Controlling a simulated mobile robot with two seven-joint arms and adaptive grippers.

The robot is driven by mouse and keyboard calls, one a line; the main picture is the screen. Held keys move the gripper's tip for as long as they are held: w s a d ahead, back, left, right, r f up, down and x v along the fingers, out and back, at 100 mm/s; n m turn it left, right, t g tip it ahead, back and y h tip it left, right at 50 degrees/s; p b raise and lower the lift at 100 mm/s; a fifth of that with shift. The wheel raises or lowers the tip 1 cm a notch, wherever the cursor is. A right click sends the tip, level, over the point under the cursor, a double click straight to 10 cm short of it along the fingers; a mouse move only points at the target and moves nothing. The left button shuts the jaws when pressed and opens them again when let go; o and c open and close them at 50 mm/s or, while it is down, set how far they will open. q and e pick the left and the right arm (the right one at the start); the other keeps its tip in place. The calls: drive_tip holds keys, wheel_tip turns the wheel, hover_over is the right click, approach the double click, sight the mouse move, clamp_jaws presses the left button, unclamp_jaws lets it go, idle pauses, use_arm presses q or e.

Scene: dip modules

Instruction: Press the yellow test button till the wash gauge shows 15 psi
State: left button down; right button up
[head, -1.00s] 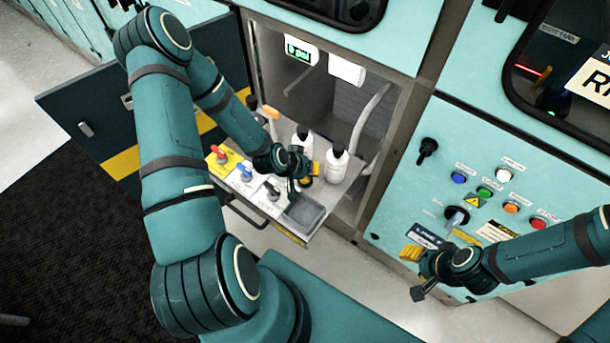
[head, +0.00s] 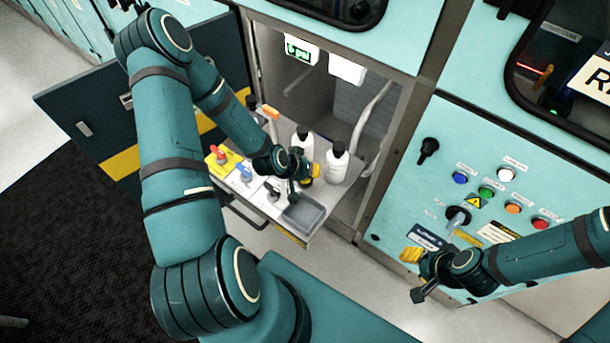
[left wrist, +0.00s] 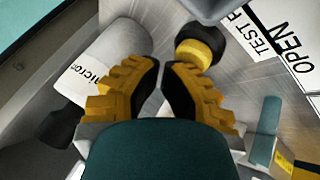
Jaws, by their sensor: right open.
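The wash gauge (head: 299,51) is a small display with green digits at the cabinet's upper left, and it appears to read 5 psi. The yellow test button (left wrist: 198,52), yellow and black, stands beside the "TEST P" label in the left wrist view, just beyond my fingertips. My left gripper (left wrist: 163,64) has its fingertips almost together with nothing between them; I cannot tell whether they touch the button. In the head view this gripper (head: 309,171) is low over the pull-out shelf, hiding the button. My right gripper (head: 413,273) is open and empty by the control panel.
The pull-out shelf (head: 232,195) carries red, blue and black valve handles and a grey tray (head: 304,214). White bottles (head: 338,163) stand close by the left gripper. The open dark door (head: 75,105) is at left. Coloured buttons and a switch (head: 457,217) are on the right panel.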

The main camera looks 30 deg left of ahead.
use_arm(q)
drive_tip(key=shift+r+p, duration=0.65)
drive_tip(key=shift+r, duration=0.4)
drive_tip(key=shift+r, duration=0.1)
drive_tip(key=shift+r+p, duration=1.7)
drive_tip(key=shift+r, duration=0.75)
drive_tip(key=s+d+f+m+g+b, duration=0.1)
drive_tip(key=s+d+g, duration=0.1)
drive_tip(key=s+d, duration=0.3)
drive_tip(key=s+d+f+m+g+b, duration=0.1)
drive_tip(key=s+d, duration=0.4)
drive_tip(key=d, duration=0.6)
drive_tip(key=shift+g+h, duration=0.4)
drive_tip(key=shift+g, duration=0.5)
